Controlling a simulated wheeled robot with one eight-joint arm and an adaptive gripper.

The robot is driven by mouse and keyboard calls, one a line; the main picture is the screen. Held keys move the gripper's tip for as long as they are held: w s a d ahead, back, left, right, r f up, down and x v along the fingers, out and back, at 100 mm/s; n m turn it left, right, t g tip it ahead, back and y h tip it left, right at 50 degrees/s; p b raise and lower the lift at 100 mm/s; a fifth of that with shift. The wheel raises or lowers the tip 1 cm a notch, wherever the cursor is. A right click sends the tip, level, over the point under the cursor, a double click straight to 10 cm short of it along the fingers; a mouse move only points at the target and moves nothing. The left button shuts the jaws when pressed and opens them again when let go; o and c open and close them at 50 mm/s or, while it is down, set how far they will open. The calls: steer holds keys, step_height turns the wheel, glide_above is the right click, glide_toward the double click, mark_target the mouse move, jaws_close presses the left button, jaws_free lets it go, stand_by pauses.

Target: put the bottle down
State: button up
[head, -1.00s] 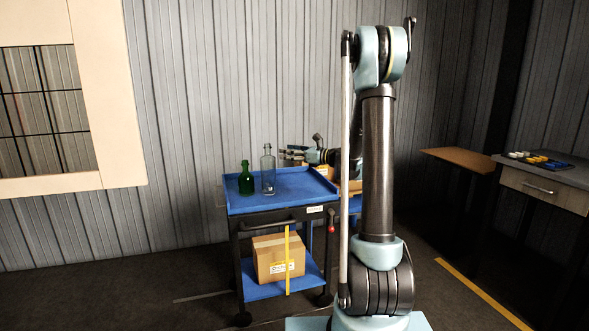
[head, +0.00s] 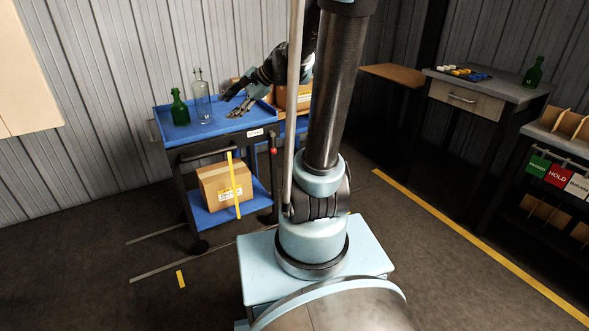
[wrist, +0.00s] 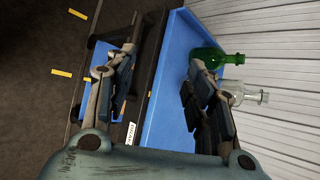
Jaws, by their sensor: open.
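A clear glass bottle (head: 202,98) and a green bottle (head: 180,108) stand upright side by side on the blue top tray (head: 238,122) of a trolley. My gripper (head: 231,105) is open and empty over the tray, to the right of the clear bottle and apart from it. In the wrist view my open fingers (wrist: 152,68) have the tray edge between them. There the green bottle (wrist: 222,57) and the clear bottle (wrist: 246,93) show beyond the right-hand finger, which partly covers them.
A cardboard box (head: 224,186) sits on the trolley's lower shelf. More boxes (head: 292,96) stand behind my arm. At the right, a grey bench (head: 500,90) carries another green bottle (head: 533,73) and small coloured parts. A rack (head: 555,150) with signs stands nearer. The floor between is clear.

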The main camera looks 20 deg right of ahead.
steer(key=s+d+f+n+h, duration=0.3)
steer(key=s+d+f+n, duration=0.1)
steer(key=s, duration=0.4)
steer(key=s+d+f+n+g+h, duration=0.1)
steer(key=s+d+f+n+h, duration=0.2)
steer(key=s+d, duration=0.3)
steer(key=s+d+f+n+g+h, duration=0.1)
steer(key=s+d+f+n+h, duration=0.2)
steer(key=s, duration=0.7)
step_height(320, 180, down, 2)
steer(key=d+n, duration=0.2)
steer(key=shift+s+d+f, duration=0.2)
steer(key=shift+s+d, duration=0.15)
steer(key=shift+s, duration=0.05)
steer(key=shift+w+f+g, duration=0.25)
steer(key=shift+w+g, duration=0.05)
steer(key=shift+w, duration=0.25)
steer(key=shift+s, duration=0.1)
steer(key=c, duration=0.4)
steer(key=shift+a, duration=0.1)
